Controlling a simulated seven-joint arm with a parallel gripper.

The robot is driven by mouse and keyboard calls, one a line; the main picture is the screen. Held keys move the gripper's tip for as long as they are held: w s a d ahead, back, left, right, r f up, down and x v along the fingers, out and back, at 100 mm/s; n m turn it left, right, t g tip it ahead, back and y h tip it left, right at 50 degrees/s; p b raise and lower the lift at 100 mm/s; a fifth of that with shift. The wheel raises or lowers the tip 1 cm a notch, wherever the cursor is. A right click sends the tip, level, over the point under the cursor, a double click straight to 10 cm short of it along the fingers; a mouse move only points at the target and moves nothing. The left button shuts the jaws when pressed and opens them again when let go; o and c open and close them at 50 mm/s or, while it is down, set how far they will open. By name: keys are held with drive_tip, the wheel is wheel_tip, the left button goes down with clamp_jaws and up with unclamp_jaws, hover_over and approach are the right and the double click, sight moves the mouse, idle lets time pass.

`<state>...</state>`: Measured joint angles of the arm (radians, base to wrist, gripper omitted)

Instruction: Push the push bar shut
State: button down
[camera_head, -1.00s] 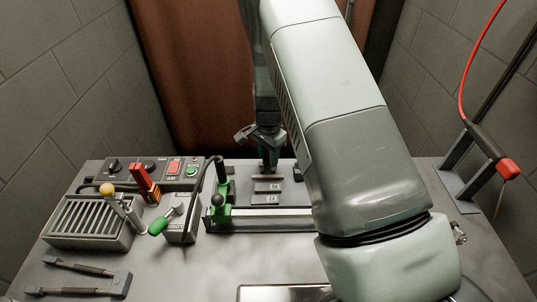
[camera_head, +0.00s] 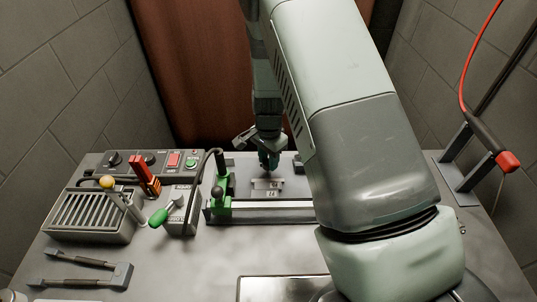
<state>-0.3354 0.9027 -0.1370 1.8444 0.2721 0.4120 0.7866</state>
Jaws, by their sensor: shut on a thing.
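My gripper (camera_head: 269,163) reaches down behind my arm to the far middle of the workbench. Its fingers are shut, at the far side of small grey labelled plates (camera_head: 266,191) on a low fixture; what lies between the fingers is too small and hidden to make out. I cannot tell for sure which part is the push bar. The fixture has a pale rail (camera_head: 262,211) along its near side and a green clamp-like part (camera_head: 221,205) with a dark knob at its left end. My arm hides the fixture's right end.
Left of the fixture stand a green-handled lever box (camera_head: 180,215), a slotted box (camera_head: 88,217) with a yellow-knobbed lever, and a button console (camera_head: 130,162). A dark-gripped handle (camera_head: 80,260) lies at the front left. A red cable tool (camera_head: 490,146) hangs at right.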

drive_tip(key=c, duration=0.8)
unclamp_jaws()
drive_tip(key=shift+r, duration=0.1)
wheel_tip(320, 180, up, 11)
drive_tip(key=shift+f, duration=0.2)
drive_tip(key=f, duration=0.7)
drive_tip(key=w+f, duration=0.1)
drive_tip(key=f, duration=0.3)
drive_tip(key=shift+w+r, duration=0.1)
drive_tip(key=shift+w, duration=0.15)
